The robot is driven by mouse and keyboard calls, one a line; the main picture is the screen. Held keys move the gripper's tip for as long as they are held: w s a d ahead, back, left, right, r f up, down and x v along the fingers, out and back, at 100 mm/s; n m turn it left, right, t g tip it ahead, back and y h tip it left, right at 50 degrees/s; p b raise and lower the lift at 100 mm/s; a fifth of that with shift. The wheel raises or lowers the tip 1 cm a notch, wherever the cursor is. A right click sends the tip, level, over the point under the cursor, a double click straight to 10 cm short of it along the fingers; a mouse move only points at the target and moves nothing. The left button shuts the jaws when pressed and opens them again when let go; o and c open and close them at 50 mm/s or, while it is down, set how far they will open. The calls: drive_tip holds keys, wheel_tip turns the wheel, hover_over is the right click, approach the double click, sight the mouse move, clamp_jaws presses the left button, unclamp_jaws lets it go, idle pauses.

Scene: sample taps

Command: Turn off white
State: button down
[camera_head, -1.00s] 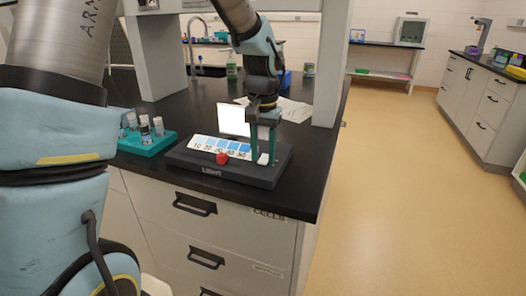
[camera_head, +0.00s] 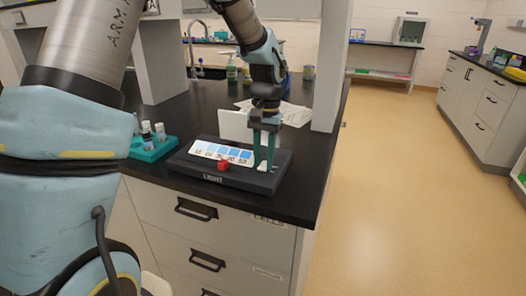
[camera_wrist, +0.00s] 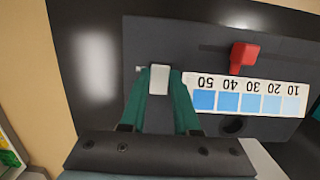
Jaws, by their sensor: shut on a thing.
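A dark control base marked LIGHT (camera_head: 212,178) lies on the black bench top. A small white knob (camera_wrist: 160,78) sits at its right end in the head view. My gripper (camera_head: 264,163) points down over that end, its two green fingers shut on the white knob. In the wrist view the fingertips (camera_wrist: 162,88) lie on both sides of the knob. A red knob (camera_head: 223,165) stands in front of the blue number scale (camera_head: 222,151), apart from my gripper. The upright panel (camera_head: 234,125) behind the base looks dull off-white.
A teal rack (camera_head: 152,148) with several small vials stands left of the base. Papers (camera_head: 291,113) and a green bottle (camera_head: 232,70) are farther back. A grey post (camera_head: 331,75) rises just right of my arm. The floor at right is clear.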

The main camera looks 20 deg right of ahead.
drive_tip(key=shift+w+d+g+y+p, duration=0.2)
drive_tip(key=shift+g+y+p, duration=0.35)
drive_tip(key=shift+p, duration=0.35)
drive_tip(key=c, duration=0.9)
unclamp_jaws()
drive_tip(key=b+v, duration=0.2)
drive_tip(key=v, duration=0.9)
drive_tip(key=shift+a, duration=0.1)
drive_tip(key=w+a+f+n+t+h, duration=0.1)
drive_tip(key=a+f+n+t+h, duration=0.2)
drive_tip(key=a, duration=1.4)
drive_tip(key=s+a+f+n, duration=0.1)
drive_tip(key=s+a, duration=0.1)
drive_tip(key=a, duration=0.3)
drive_tip(key=s+a+f+n, duration=0.2)
drive_tip(key=a, duration=0.3)
drive_tip(key=s+a+f+n, duration=0.1)
drive_tip(key=s+a, duration=0.2)
drive_tip(key=a, duration=0.2)
drive_tip(key=shift+f+t+y, duration=0.2)
drive_tip(key=shift+t+y, duration=0.15)
